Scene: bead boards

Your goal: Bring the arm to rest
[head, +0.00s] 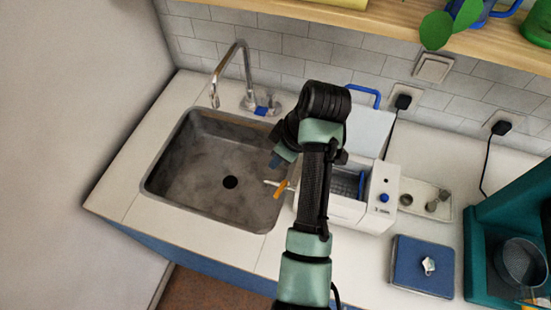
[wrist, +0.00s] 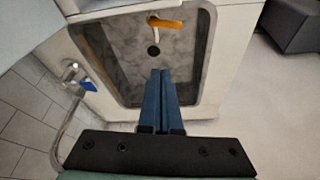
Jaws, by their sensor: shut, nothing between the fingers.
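My gripper (wrist: 161,74) is shut and empty, its two dark blue fingers pressed together in the wrist view. In the head view its blue tip (head: 275,161) shows just past my arm, over the right part of the sink. In the wrist view the fingers point over the grey sink basin (wrist: 130,80), with the drain beyond their tips. My arm reaches up through the middle of the head view and hides part of the counter and of the white machine.
The sink (head: 190,170) has a chrome faucet (head: 246,75) behind it. An orange-handled tool (head: 281,189) is at the sink's right edge. A wooden shelf (head: 380,22) runs above.

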